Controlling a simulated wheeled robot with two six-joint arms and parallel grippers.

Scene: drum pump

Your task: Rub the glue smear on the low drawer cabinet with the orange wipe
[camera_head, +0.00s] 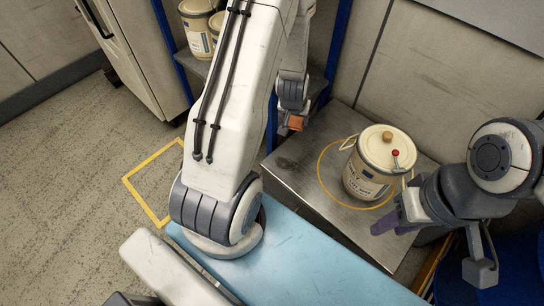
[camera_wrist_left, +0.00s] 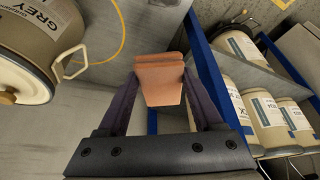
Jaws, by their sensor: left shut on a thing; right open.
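The orange wipe (camera_head: 296,123) is pinched in my left gripper (camera_head: 293,112), held above the far left part of the low drawer cabinet's metal top (camera_head: 310,187). In the left wrist view the folded wipe (camera_wrist_left: 160,80) sits between both fingertips. A faint dark patch (camera_head: 286,163) on the top's left side may be the glue smear; I cannot be sure. The wipe looks apart from that patch. My right gripper (camera_head: 395,218) is open and empty by the cabinet's right front side, close to the drum.
A cream drum (camera_head: 370,172) with a handle and red knob stands inside a yellow ring on the cabinet top. A blue-framed shelf (camera_wrist_left: 215,75) with several tins is left of it. A light blue surface (camera_head: 300,265) lies in front.

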